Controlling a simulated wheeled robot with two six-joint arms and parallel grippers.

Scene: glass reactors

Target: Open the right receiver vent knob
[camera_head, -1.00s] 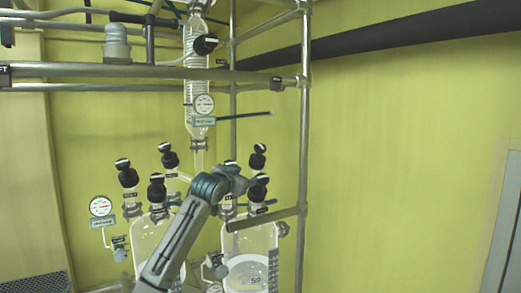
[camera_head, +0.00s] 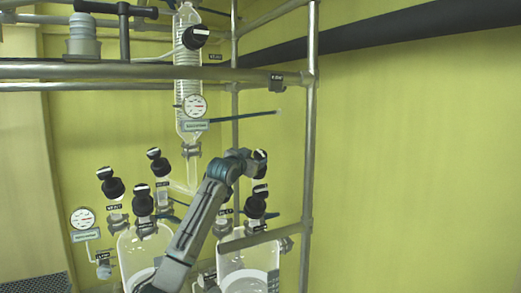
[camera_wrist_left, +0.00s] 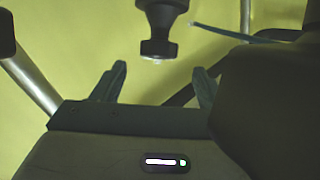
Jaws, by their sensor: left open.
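The right receiver (camera_head: 243,262) is a clear glass vessel low in the head view, partly behind my left arm. A black knob with a white-marked cap (camera_head: 256,203) stands above it. A second dark knob (camera_head: 262,157) shows just beyond my left gripper (camera_head: 247,163), which partly hides it. I cannot read which label says vent. In the left wrist view, my left gripper's fingers (camera_wrist_left: 155,85) are apart and empty. A black knob (camera_wrist_left: 160,25) is beyond them, roughly in line with the gap, with its narrow stem and flared end visible. I see no contact.
The left receiver (camera_head: 135,250) carries several black knobs (camera_head: 143,202) to the left of my arm. A glass column with a gauge (camera_head: 195,106) hangs above. A steel post (camera_head: 309,130) and horizontal rails (camera_head: 130,71) frame the rig. The right side is open before a yellow wall.

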